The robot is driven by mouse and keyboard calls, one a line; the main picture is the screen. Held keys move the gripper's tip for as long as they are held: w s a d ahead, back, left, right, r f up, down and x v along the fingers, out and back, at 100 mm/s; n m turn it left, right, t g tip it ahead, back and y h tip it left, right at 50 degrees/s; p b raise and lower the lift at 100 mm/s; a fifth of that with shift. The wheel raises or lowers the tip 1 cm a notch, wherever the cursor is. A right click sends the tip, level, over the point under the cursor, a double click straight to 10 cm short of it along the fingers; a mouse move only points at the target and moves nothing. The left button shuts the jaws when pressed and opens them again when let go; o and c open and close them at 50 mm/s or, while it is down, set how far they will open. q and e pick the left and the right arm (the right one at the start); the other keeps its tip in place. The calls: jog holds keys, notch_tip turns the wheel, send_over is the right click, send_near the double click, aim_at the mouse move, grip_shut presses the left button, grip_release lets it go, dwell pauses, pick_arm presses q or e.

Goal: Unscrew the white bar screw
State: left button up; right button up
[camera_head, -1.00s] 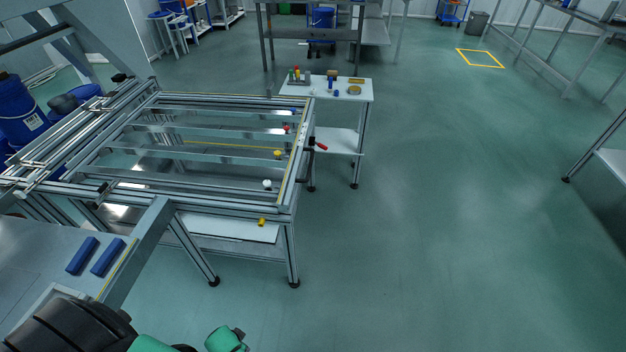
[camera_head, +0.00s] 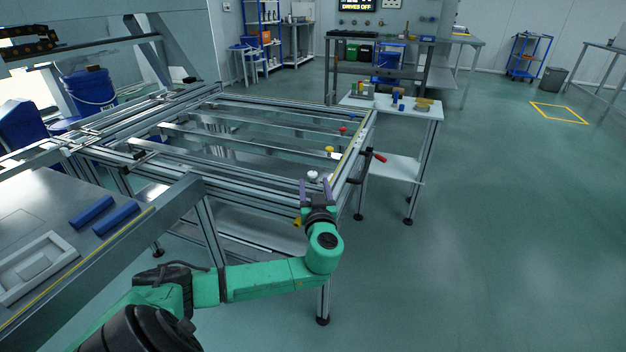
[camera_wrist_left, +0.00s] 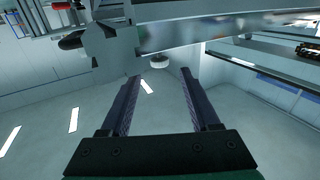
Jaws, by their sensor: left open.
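The white bar screw (camera_head: 312,175) is a small round white knob at the near right end of a bar on the aluminium panel fixture (camera_head: 262,178). My left gripper (camera_head: 317,184) is open just in front of it, its two dark purple fingers pointing at the fixture. In the left wrist view, the white knob (camera_wrist_left: 159,61) shows slightly beyond the fingertips of the open gripper (camera_wrist_left: 160,75), in line with the gap between them. Nothing is between the fingers. My right gripper is not in view.
A yellow knob (camera_head: 329,150) and a red knob (camera_head: 343,129) sit on bars farther back. Another yellow knob (camera_head: 297,221) is low beside my wrist. A red-handled clamp (camera_head: 379,157) sticks out at the fixture's right edge. A small white table (camera_head: 425,113) stands behind; floor to the right is clear.

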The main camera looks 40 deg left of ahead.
aim_at(313, 176)
pick_arm(q)
jog(key=x, duration=0.4)
jog(key=shift+w+a, duration=0.2)
jog(key=shift+a, duration=0.05)
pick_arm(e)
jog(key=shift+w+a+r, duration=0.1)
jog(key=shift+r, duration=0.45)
pick_arm(q)
jog(key=shift+f, duration=0.1)
grip_shut()
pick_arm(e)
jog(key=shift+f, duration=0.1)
